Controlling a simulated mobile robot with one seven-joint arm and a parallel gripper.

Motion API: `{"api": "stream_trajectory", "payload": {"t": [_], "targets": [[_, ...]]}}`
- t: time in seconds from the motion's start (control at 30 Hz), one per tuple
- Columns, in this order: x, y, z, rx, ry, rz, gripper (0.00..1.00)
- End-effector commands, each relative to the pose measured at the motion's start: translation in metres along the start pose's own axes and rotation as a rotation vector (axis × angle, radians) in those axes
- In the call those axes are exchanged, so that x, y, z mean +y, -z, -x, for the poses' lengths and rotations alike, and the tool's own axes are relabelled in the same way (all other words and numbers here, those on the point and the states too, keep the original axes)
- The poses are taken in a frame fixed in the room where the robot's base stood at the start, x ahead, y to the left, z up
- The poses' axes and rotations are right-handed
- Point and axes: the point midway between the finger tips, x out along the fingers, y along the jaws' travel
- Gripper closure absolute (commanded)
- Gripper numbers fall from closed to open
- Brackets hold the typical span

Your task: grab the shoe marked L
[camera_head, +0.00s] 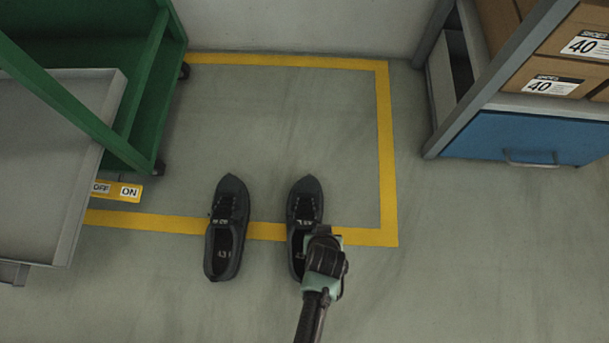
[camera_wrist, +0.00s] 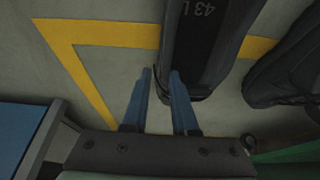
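Two dark shoes stand side by side on the floor. In the wrist view, the nearer shoe (camera_wrist: 204,45) has "43 L" on its insole. It matches the right-hand shoe (camera_head: 304,204) in the head view, whose heel and opening are partly covered by my gripper (camera_head: 322,238). In the wrist view, my gripper's two blue fingers (camera_wrist: 161,75) are apart.
Yellow floor tape (camera_head: 385,150) runs around and under the shoes. A green cart (camera_head: 145,90) and a grey tray (camera_head: 50,150) stand at left. A rack with shoe boxes (camera_head: 555,85) and a blue drawer (camera_head: 525,138) is at right. Floor right of the shoes is clear.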

Motion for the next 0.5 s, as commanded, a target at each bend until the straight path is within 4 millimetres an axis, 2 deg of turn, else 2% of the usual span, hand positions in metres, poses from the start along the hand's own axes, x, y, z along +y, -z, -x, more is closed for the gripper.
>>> {"api": "stream_trajectory", "payload": {"t": [0.17,0.5], "targets": [[0.000,0.000,-0.007,0.000,0.000,0.000,0.73],[0.000,-0.001,-0.049,0.001,0.000,0.000,0.73]]}}
